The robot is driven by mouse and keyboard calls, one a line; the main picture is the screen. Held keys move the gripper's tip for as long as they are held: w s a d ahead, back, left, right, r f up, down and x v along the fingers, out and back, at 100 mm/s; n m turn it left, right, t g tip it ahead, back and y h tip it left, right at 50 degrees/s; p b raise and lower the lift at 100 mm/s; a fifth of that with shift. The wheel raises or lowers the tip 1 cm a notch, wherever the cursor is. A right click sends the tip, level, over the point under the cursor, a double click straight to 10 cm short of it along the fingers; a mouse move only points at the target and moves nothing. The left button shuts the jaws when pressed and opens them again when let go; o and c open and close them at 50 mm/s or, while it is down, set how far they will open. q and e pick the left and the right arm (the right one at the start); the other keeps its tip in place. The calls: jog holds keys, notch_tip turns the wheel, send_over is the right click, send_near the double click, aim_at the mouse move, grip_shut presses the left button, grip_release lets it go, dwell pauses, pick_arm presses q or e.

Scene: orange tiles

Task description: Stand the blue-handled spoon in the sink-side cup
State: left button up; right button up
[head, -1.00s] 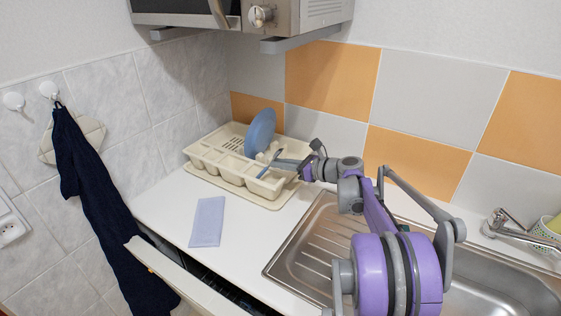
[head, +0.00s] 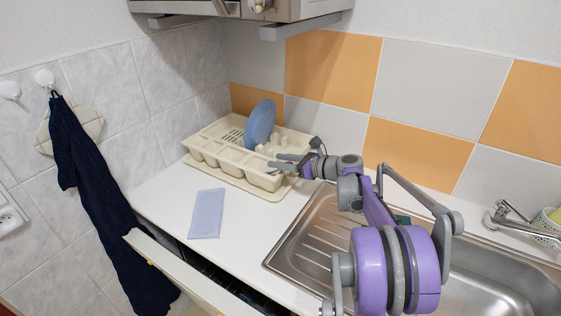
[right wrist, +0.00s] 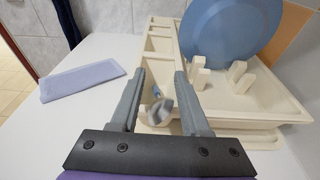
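My right gripper (head: 284,163) is at the front right corner of the cream dish rack (head: 203,151). In the right wrist view its two fingers (right wrist: 160,85) are apart. Between them shows a small grey rounded spoon end (right wrist: 159,110) with a bit of blue, in or over a rack compartment; the fingers do not visibly close on it. I cannot make the spoon out clearly in the head view. A patterned cup (head: 546,228) with something yellow in it stands beyond the sink, cut by the right edge. My left gripper is not in view.
A blue plate (head: 260,125) stands in the rack. A pale blue cloth (head: 207,214) lies on the white counter. The steel sink (head: 480,275) and tap (head: 508,221) are at the right. An open drawer (head: 180,270) juts out in front.

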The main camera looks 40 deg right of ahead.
jog(key=v, duration=1)
jog(key=shift+s, duration=0.35)
jog(key=shift+d, duration=0.1)
dwell(0.5)
